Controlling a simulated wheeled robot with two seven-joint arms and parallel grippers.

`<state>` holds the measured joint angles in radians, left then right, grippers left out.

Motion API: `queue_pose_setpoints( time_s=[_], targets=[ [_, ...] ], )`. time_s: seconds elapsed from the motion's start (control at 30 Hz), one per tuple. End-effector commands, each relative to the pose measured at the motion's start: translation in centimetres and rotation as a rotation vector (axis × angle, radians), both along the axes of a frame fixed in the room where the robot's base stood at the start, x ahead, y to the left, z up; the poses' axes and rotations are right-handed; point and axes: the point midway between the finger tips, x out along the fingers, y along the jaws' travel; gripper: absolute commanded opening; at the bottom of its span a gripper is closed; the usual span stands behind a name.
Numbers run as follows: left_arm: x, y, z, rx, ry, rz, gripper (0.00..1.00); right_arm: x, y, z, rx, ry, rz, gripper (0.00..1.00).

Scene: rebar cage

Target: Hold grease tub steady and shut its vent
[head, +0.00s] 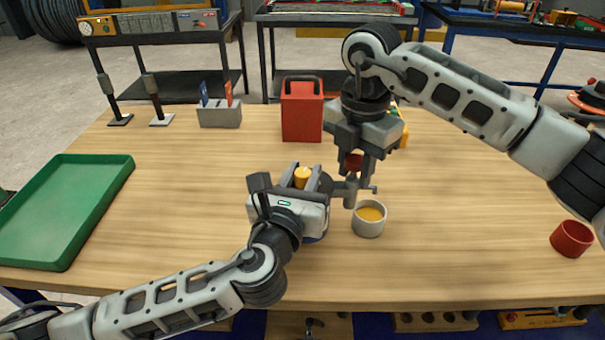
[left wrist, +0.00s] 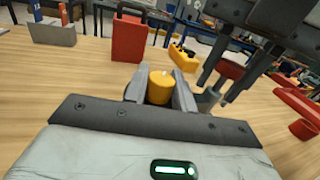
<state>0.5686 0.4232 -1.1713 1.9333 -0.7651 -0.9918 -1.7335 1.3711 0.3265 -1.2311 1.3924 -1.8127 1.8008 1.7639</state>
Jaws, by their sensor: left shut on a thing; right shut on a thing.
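My left gripper (head: 303,178) is shut on a yellow-orange cylinder, which I take to be the grease tub (head: 304,179). The tub's top shows between the two grey fingers, and it also shows in the left wrist view (left wrist: 160,87). I cannot make out its vent. My right gripper (head: 358,185) points down just right of the left one, shut on a small dark red thing (head: 354,162). The red thing also shows between the right fingers in the left wrist view (left wrist: 231,70). I cannot tell whether the right fingertips touch the tub.
A pale cup with yellow contents (head: 369,230) stands close below the right fingertips. A red box with a handle (head: 302,115) stands behind. A green tray (head: 100,205) lies left and a red cup (head: 572,239) right. The table's front middle is clear.

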Motion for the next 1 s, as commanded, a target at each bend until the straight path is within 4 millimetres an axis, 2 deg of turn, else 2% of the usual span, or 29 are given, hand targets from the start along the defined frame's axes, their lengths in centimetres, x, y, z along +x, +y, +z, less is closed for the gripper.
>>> queue_pose_setpoints(
  time_s=[0.5,1.0],
  targets=[
    [0.03,0.00,-0.02,-0.004,0.004,0.376,0.03,0.00,-0.03,0.04,0.000,0.000,0.000,0.00],
    [0.00,0.16,-0.02,-0.001,0.002,0.496,0.03,-0.01,-0.02,0.03,-0.001,0.001,0.000,0.00]
  ],
)
